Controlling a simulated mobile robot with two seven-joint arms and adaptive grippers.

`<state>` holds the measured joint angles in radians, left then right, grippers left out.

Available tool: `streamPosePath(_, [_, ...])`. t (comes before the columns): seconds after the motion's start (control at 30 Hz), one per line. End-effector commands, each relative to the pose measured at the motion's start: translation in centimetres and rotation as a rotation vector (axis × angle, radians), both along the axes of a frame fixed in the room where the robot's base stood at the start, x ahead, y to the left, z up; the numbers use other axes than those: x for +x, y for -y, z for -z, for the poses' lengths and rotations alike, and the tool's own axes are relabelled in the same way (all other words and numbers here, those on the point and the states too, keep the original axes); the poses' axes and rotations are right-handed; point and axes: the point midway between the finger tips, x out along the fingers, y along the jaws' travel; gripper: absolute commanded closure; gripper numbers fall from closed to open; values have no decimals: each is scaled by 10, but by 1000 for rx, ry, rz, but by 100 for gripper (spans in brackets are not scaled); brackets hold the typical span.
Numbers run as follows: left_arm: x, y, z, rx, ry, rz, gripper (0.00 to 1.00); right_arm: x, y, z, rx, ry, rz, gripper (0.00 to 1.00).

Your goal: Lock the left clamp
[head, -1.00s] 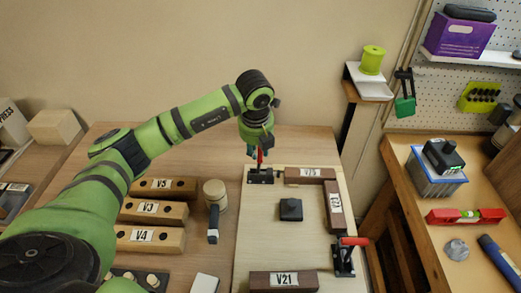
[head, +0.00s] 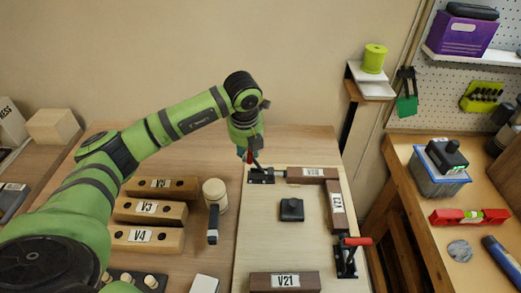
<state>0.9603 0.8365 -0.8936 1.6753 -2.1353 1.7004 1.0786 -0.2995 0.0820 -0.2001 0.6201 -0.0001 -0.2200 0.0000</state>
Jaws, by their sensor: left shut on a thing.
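The left clamp (head: 261,178) has a black base on the back left corner of the pale board (head: 262,235). Its lever tilts up and to the left, and a bit of its red handle (head: 249,156) shows. My left gripper (head: 249,153) is above the clamp, shut on the red handle; its fingers partly hide the handle. A dark wooden bar (head: 308,173) with a label lies just right of the clamp, at the back edge of the board. My right gripper is not in view.
A second clamp (head: 346,262) with a red handle is at the board's right edge. Dark bars V22 (head: 335,207) and V21 (head: 285,281) and a small black block (head: 291,210) lie on the board. A mallet (head: 214,196) and pale labelled blocks (head: 150,212) are to the left.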

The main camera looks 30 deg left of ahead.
Motion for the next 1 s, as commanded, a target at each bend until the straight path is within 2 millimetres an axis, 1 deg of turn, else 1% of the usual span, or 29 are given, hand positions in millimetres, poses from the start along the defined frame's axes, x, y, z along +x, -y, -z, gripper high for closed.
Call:
streamPosePath(0.03, [-2,2,4,-3,-11,5,82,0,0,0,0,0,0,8])
streamPosePath(0.17, [-3,2,4,-3,-12,5,82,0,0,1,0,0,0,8])
streamPosePath(0.43, [-7,-5,15,-4,-14,6,80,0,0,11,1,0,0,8])
streamPosePath(0.8, [-9,-6,16,-5,-16,8,81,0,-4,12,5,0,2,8])
streamPosePath(1.0, [-11,-11,25,-4,-17,7,80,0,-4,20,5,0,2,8])
